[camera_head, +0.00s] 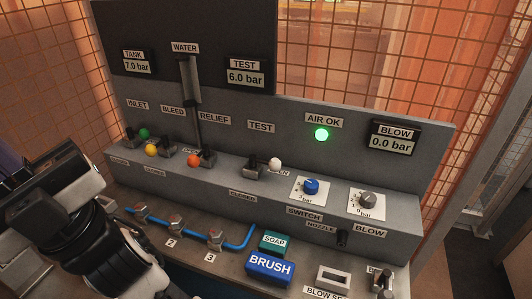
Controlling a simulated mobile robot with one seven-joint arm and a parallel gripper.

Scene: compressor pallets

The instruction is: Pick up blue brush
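The blue brush (269,265) is a blue block with a white "BRUSH" label. It sits at the front of the grey bench, low in the middle of the head view. A green block labelled "SOAP" (274,243) stands right behind it. My black and white arm fills the lower left of the view, well left of the brush. No gripper fingers can be made out. Nothing is seen touching the brush.
A blue hose (183,227) with several fittings runs left of the brush. Behind rises a panel (230,190) with several knobbed levers, two dials and a lit green lamp (321,134).

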